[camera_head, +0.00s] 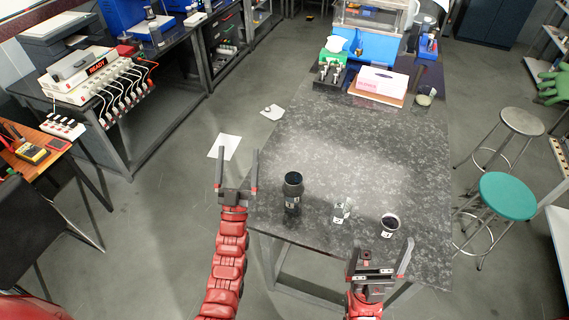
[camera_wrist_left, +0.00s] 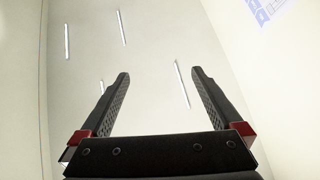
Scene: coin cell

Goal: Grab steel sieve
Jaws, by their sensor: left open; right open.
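Near the front of the speckled dark table (camera_head: 320,140) are a tall black cylinder (camera_head: 293,180), a small clear-and-white labelled item (camera_head: 341,213) and a round dark-mouthed cup (camera_head: 389,225) with a white label. The cup may be the steel sieve, but I cannot tell at this size. My left gripper (camera_head: 238,156) is open and empty at the table's left edge, left of the black cylinder. It also shows in the left wrist view (camera_wrist_left: 160,76), with only ceiling and walls beyond it. My right gripper (camera_head: 380,248) is open and empty at the front edge, just in front of the cup.
At the table's back are a white-and-brown box (camera_head: 382,83), a small dark rack (camera_head: 330,74) and a round container (camera_head: 426,96). The middle of the table is clear. A teal stool (camera_head: 507,196) and a grey stool (camera_head: 522,121) stand to the right.

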